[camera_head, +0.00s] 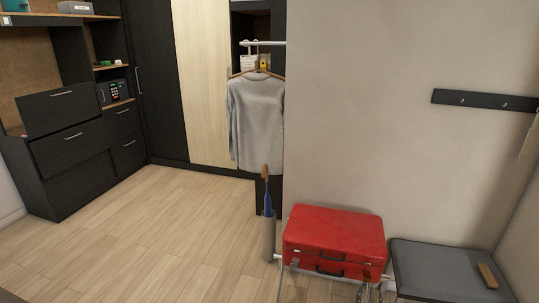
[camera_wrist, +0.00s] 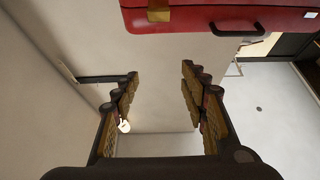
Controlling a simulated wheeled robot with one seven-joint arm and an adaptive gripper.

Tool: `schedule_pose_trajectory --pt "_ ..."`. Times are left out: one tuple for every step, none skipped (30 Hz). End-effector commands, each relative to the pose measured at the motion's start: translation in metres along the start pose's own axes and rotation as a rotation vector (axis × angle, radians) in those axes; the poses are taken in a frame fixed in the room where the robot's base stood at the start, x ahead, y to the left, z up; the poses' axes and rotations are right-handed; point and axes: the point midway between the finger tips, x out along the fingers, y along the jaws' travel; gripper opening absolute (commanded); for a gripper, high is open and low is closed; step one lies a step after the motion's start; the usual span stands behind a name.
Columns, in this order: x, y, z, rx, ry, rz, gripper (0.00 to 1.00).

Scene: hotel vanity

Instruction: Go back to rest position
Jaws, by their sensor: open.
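My gripper (camera_wrist: 160,82) shows in the wrist view with its two padded fingers spread wide apart. It is open, and nothing sits between the fingers. A red suitcase (camera_wrist: 190,18) with a dark handle shows along the top edge of the wrist view, beyond the fingertips and apart from them. In the head view the red suitcase (camera_head: 333,236) lies flat on a rack at the lower middle. Only a small part of what may be my gripper shows near the bottom edge of the head view, below the suitcase.
A grey cushioned bench (camera_head: 437,270) with a small brown object (camera_head: 487,275) stands right of the suitcase. A grey sweater (camera_head: 256,122) hangs above an umbrella stand (camera_head: 269,236). A wall hook rail (camera_head: 485,101) is at right. Dark drawers (camera_head: 75,150) line the left; the wooden floor (camera_head: 150,235) is clear.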

Motion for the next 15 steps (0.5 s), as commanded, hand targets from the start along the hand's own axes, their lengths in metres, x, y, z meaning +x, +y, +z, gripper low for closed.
schedule_pose_trajectory --pt "-0.007 0.0 0.015 0.0 -0.056 0.001 0.44" --pt "-0.01 0.0 0.025 0.0 -0.093 0.001 0.44" --pt "-0.016 0.0 0.039 0.0 -0.149 0.002 0.44" --pt "-0.021 0.0 0.051 0.0 -0.193 0.002 0.44" --pt "-0.027 0.0 0.063 0.0 -0.242 0.003 0.44" --pt "-0.036 0.001 0.081 0.0 -0.312 0.003 0.44" --pt "-0.043 0.001 0.095 0.0 -0.373 0.004 0.44" --pt "-0.049 0.001 0.109 0.0 -0.437 0.004 0.44" --pt "-0.056 0.001 0.126 0.0 -0.524 0.005 0.44" --pt "-0.062 0.001 0.138 0.0 -0.591 0.006 0.44" --pt "-0.067 0.001 0.149 0.0 -0.658 0.006 0.44" --pt "-0.072 0.0 0.159 0.0 -0.741 0.005 0.44" --pt "-0.075 -0.001 0.165 0.0 -0.803 0.004 0.44" --pt "-0.079 -0.002 0.17 0.0 -0.864 0.002 0.44" --pt "-0.081 -0.004 0.173 0.0 -0.942 0.0 0.44"
